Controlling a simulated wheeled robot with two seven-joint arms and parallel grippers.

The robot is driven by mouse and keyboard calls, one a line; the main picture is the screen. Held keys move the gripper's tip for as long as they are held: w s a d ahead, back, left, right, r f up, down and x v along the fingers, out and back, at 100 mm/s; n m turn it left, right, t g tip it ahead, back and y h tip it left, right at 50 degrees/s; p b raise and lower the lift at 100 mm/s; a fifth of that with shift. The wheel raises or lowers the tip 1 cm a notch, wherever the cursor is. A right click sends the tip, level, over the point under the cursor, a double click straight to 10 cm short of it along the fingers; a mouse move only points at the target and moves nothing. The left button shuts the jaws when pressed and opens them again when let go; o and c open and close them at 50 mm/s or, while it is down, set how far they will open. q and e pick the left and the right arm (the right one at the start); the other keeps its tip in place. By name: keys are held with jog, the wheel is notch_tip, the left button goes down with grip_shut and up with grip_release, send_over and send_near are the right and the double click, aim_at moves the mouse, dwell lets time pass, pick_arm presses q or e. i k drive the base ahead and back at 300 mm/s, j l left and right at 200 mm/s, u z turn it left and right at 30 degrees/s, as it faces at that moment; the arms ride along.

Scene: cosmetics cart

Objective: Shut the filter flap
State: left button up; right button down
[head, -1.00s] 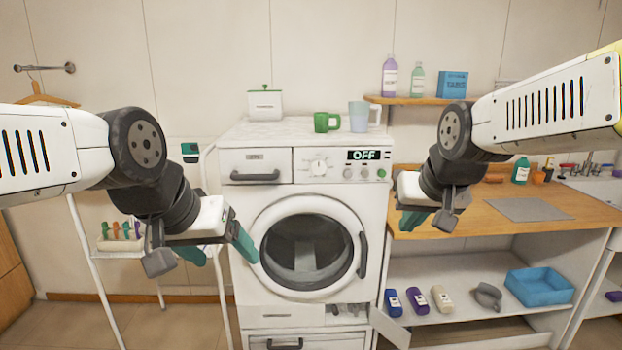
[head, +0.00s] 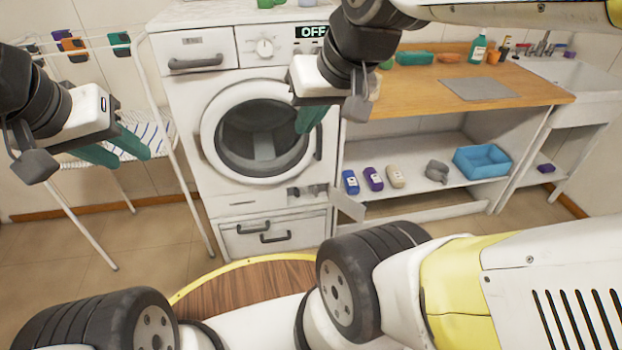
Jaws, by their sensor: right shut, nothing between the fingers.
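The washing machine (head: 185,110) stands in the middle of the head view with its round door shut. The filter flap (head: 346,205) is a small white panel at its lower right. It stands open, swung out to the right, and the filter recess (head: 306,191) shows beside it. My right gripper (head: 309,120) is shut and empty, in front of the round door's upper right, above and apart from the flap. My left gripper (head: 133,156) is open and empty at the left, in front of the drying rack and well away from the flap.
A drawer (head: 278,233) with handles lies below the recess. Right of the flap, a low shelf (head: 428,182) holds several small bottles and a blue basin (head: 483,162). A drying rack (head: 190,205) stands left. The floor before the flap looks clear.

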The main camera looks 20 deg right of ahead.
aim_at(356, 211)
jog(key=l+u, duration=0.4)
jog(key=i+l+u, duration=0.1)
jog(key=l+u, duration=0.15)
jog(key=u, duration=0.15)
jog(key=l+u, duration=0.35)
jog(key=k+l+u, duration=0.1)
jog(key=l, duration=0.3)
jog(key=k+l+u, duration=0.1)
jog(key=l, duration=0.3)
jog(key=k+l, duration=0.1)
jog(key=l, duration=0.3)
jog(key=k+l+u, duration=0.15)
jog(key=l, duration=0.25)
jog(key=k+l+u, duration=0.1)
jog(key=l, duration=0.3)
jog(key=k+l+u, duration=0.1)
jog(key=l, duration=0.25)
jog(key=k+l+u, duration=0.1)
jog(key=l, duration=0.3)
jog(key=k+l, duration=0.25)
jog(key=l, duration=0.2)
jog(key=k+l, duration=0.3)
jog(key=l, duration=0.15)
jog(key=k+j+z, duration=0.1)
jog(key=k, duration=0.4)
jog(key=k+j+z, duration=0.1)
jog(key=k, duration=0.4)
jog(key=i, duration=0.45)
